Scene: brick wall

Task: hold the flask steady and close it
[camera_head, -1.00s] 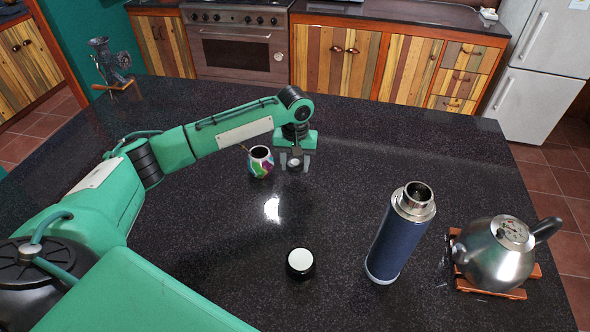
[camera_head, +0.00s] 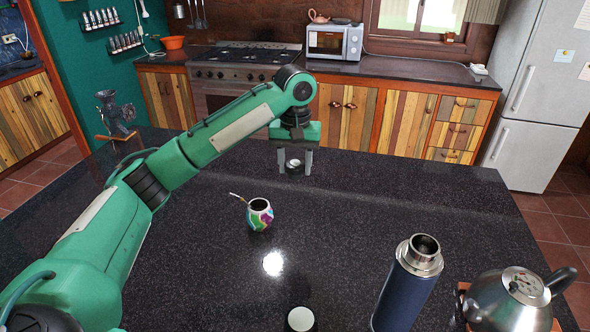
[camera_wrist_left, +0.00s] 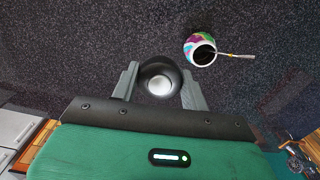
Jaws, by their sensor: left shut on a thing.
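The flask (camera_head: 402,296) is a tall blue cylinder with a steel neck, upright at the right front of the counter; its mouth is open and its base is cut off by the picture edge. My left gripper (camera_head: 295,168) is shut on a small black round stopper (camera_head: 293,164) with a pale centre, well to the left of and behind the flask. The stopper also shows between the fingers in the left wrist view (camera_wrist_left: 160,78). A black cup-like lid (camera_head: 301,320) with a white inside or top stands at the front edge of the picture, partly cut off. My right gripper is not in view.
A colourful mate gourd (camera_head: 260,214) with a metal straw stands just left of and nearer than my left gripper. A steel kettle (camera_head: 509,302) sits close right of the flask. A grinder (camera_head: 115,112) stands at the far left.

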